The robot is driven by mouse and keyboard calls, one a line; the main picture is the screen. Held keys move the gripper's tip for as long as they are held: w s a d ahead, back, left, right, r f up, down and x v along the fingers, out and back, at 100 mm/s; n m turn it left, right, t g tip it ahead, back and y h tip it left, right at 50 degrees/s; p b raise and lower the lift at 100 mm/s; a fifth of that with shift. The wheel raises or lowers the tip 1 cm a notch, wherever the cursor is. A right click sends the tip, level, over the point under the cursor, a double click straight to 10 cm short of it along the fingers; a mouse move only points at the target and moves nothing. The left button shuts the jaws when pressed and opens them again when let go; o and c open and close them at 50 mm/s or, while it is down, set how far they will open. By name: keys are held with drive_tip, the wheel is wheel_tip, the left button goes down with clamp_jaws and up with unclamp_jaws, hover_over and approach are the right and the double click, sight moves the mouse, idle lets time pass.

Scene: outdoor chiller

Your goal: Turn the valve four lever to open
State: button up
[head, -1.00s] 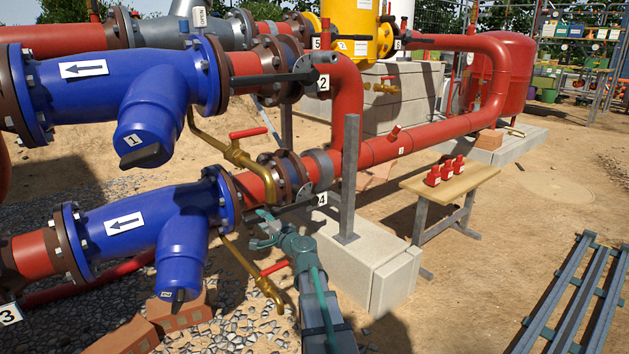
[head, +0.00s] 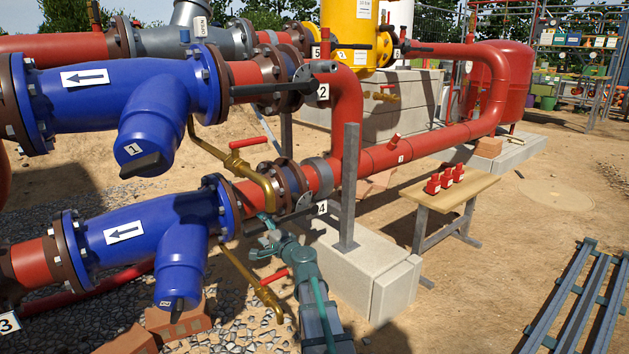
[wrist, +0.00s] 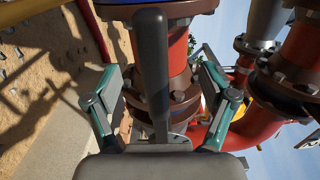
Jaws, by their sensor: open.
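The valve four lever (wrist: 152,70) is a long dark grey bar. In the wrist view it runs up the middle of the picture, between my two fingers, with a gap on each side. In the head view the lever (head: 288,219) reaches left from the valve by the tag 4 (head: 322,207), along the lower red pipe. My gripper (head: 268,236) is open at the lever's outer part; it also shows in the wrist view (wrist: 157,85) with teal and grey fingers spread apart. Whether a finger touches the lever, I cannot tell.
The valve two lever (head: 262,89) lies along the upper pipe. A brass tap (head: 245,165) with a red handle is just above my gripper, and another brass pipe (head: 250,280) hangs below left. A grey post (head: 349,185) and concrete block (head: 365,265) stand to the right.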

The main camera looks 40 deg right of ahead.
drive_tip(key=s, duration=0.7)
drive_tip(key=shift+d+r, duration=0.1)
idle(0.4)
